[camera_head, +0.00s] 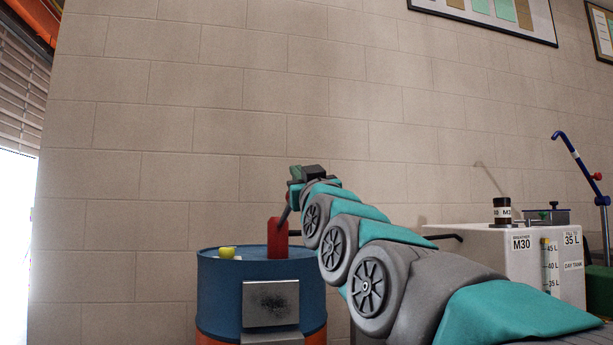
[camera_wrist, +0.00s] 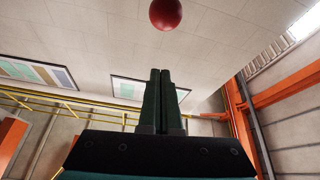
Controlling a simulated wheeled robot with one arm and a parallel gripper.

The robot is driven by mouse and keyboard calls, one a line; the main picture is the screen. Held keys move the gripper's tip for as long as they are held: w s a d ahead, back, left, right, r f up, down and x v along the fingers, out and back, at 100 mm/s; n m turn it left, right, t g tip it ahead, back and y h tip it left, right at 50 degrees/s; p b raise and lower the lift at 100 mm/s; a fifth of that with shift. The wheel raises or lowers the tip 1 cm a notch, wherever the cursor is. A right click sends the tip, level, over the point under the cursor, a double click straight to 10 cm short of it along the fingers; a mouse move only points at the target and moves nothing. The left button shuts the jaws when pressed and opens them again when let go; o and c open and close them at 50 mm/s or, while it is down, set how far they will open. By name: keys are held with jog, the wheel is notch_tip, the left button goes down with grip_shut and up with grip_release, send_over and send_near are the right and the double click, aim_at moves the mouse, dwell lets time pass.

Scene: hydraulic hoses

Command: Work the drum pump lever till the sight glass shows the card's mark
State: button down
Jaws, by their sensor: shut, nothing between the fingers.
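A blue drum (camera_head: 218,290) stands low at centre in the head view, with a red pump body (camera_head: 277,240) on its top. In the wrist view my gripper (camera_wrist: 160,72) is shut and empty. A red ball knob (camera_wrist: 165,14) shows just beyond the fingertips, apart from them in the picture; I cannot tell what it belongs to. The white day tank (camera_head: 500,262) at right carries the sight glass (camera_head: 550,268), marked 45, 40 and 35 L. The liquid level is too small to read.
A small yellow object (camera_head: 227,252) lies on the drum top. A blue bent pipe (camera_head: 580,165) rises at far right. The block wall behind is bare at centre.

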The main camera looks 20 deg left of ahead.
jog(key=shift+w+a+f+p, duration=0.15)
jog(key=shift+w+a+f, duration=0.2)
jog(key=shift+w, duration=0.35)
jog(key=shift+w+a+f+p, duration=0.2)
jog(key=shift+w+a+f, duration=0.1)
jog(key=shift+w, duration=0.35)
jog(key=shift+w+a+f+p, duration=0.15)
jog(key=shift+w+a+f, duration=0.2)
jog(key=shift+w, duration=0.35)
